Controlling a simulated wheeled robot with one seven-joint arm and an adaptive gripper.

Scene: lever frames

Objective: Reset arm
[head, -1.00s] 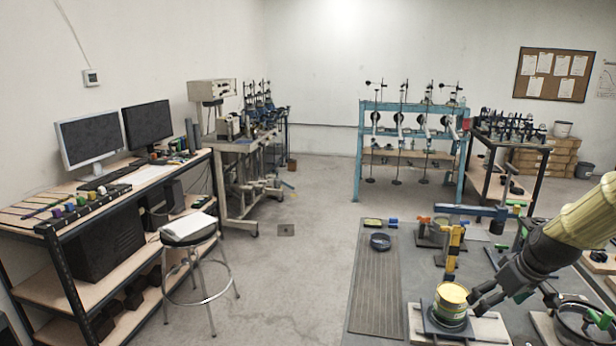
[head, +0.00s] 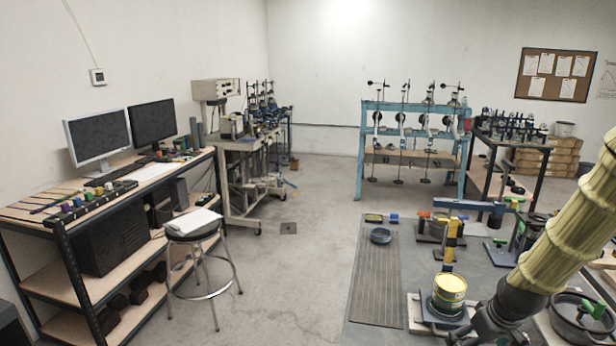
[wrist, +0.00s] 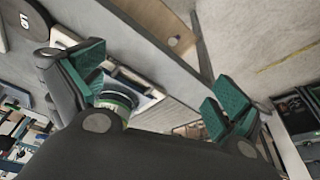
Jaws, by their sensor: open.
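My gripper (head: 490,330) is at the bottom of the head view, right of a yellow-and-green can (head: 449,292). Its fingertips are hard to make out there, close to the lower picture edge. In the wrist view my gripper (wrist: 158,84) shows two green-padded fingers spread wide apart with nothing held between them. The can stands upright on a dark stand over a pale board. A round can-like thing also shows behind the left finger in the wrist view, partly hidden. My yellow-sleeved arm comes in from the right.
A dark-topped table (head: 347,330) holds a ribbed mat (head: 375,275), a small dark dish (head: 380,236), a yellow-and-black post (head: 450,240) and a round pan (head: 580,315). A stool (head: 193,222) stands before the left workbench. The floor (head: 300,280) between is clear.

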